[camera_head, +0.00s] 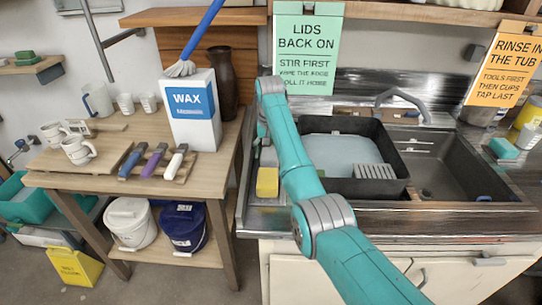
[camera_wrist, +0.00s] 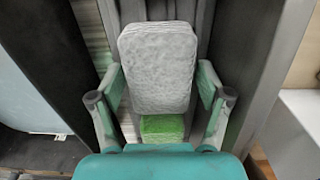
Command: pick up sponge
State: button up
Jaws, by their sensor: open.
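In the wrist view my gripper (camera_wrist: 161,80) is open, with one finger on each side of a pale grey, rough-faced block (camera_wrist: 158,60). A green block or face (camera_wrist: 162,128) shows just below the grey one; I cannot tell whether they are one sponge. Gaps show beside the block, and contact is unclear. In the head view a yellow sponge-like block (camera_head: 267,182) stands on the metal counter left of the black tub. A teal and white sponge (camera_head: 503,148) lies right of the sink. My arm hides the gripper in the head view.
The black tub (camera_head: 395,187) holds pale water and a grey ribbed piece; its wall is close to my gripper. The sink (camera_head: 440,165) is at right. A wooden table (camera_head: 110,180) at left carries mugs, tools and a WAX box (camera_head: 190,105). Buckets stand below.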

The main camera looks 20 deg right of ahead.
aim_at(270, 151)
jog(key=c, duration=0.6)
notch_tip(270, 151, up, 10)
dwell(0.5)
